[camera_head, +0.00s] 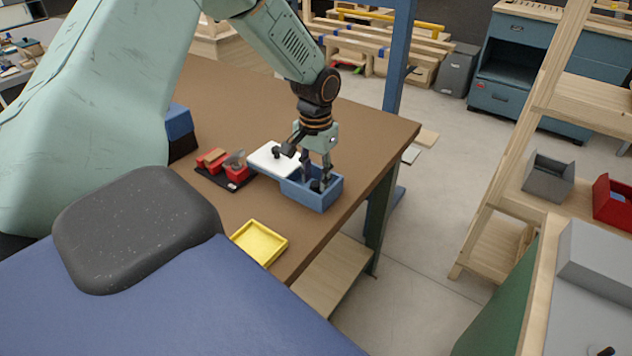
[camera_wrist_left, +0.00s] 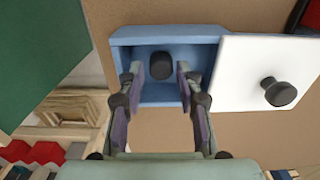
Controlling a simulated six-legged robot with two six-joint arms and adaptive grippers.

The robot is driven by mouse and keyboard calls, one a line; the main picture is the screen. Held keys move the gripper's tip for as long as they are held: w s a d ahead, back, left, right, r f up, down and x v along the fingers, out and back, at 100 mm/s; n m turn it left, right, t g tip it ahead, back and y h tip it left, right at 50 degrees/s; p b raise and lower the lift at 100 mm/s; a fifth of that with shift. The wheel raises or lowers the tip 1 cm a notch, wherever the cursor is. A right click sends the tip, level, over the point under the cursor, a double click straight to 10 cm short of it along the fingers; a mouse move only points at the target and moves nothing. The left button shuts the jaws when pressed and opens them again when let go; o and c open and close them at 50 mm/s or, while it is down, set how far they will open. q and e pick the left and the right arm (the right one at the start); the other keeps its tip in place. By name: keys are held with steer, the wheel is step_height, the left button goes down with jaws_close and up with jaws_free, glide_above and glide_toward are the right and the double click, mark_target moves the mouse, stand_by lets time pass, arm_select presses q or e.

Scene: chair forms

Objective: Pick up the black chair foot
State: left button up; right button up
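The black chair foot (camera_wrist_left: 160,66) is a small dark rounded block inside the blue box (camera_wrist_left: 205,47), near the box's far wall in the left wrist view. In the head view the blue box (camera_head: 313,201) stands near the table's right edge, and a dark shape in it is partly hidden by my fingers. My left gripper (camera_head: 316,182) points down into the box. In the left wrist view its two fingers (camera_wrist_left: 160,75) are apart, one on each side of the foot, with gaps and no clear contact. My right gripper is not in view.
A white lid (camera_head: 268,163) with a black knob (camera_wrist_left: 280,92) lies beside the box's opening. A black tray (camera_head: 228,182) with red holders sits to the left. A yellow tray (camera_head: 259,243) lies nearer the front. The brown table (camera_head: 370,120) is clear behind the box.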

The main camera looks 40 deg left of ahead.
arm_select(q)
steer(key=shift+w+a+f, duration=0.15)
steer(key=shift+f, duration=0.45)
steer(key=shift+w+a+f, duration=0.1)
steer(key=shift+f, duration=0.45)
steer(key=shift+s+d+r, duration=0.2)
steer(key=shift+d+r, duration=0.1)
steer(key=shift+c, duration=0.8)
steer(key=shift+a+f, duration=0.15)
steer(key=shift+c, duration=1.7)
